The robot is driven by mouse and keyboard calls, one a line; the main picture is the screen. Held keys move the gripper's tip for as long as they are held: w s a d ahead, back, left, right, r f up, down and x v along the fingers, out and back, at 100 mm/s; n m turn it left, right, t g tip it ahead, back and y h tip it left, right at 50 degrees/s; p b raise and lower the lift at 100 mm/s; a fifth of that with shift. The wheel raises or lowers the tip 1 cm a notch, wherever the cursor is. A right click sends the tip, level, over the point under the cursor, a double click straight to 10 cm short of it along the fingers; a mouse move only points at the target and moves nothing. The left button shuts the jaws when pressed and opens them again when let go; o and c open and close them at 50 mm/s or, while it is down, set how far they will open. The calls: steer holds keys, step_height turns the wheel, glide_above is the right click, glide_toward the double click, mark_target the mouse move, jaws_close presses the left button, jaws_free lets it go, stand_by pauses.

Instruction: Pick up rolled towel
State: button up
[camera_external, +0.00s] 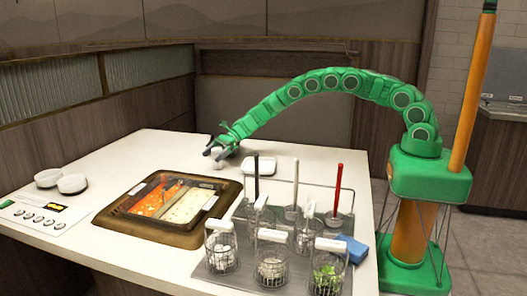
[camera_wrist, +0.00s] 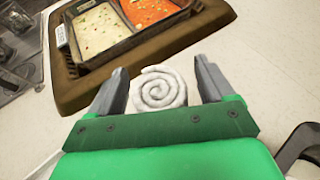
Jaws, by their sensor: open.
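The rolled towel (camera_wrist: 160,89) is white and shows its spiral end in the wrist view. It sits on the white counter close to the brown surround of the sauce wells. My gripper (camera_wrist: 160,80) is open, with one grey finger on each side of the towel in the picture. I cannot tell whether the fingers are at the towel's height or above it. In the external view my gripper (camera_external: 217,150) is low over the far part of the counter, and the towel (camera_external: 218,165) is a small white shape just under it.
The sauce wells (camera_external: 137,228) hold a red and a pale filling. A rack (camera_external: 258,283) with several wire baskets and ladles stands at the front right, beside a blue block (camera_external: 352,248). A white dish (camera_external: 258,165) lies right of my gripper. White bowls (camera_external: 72,184) stand at left.

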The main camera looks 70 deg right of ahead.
steer(key=c, duration=1.1)
steer(key=shift+o, duration=0.2)
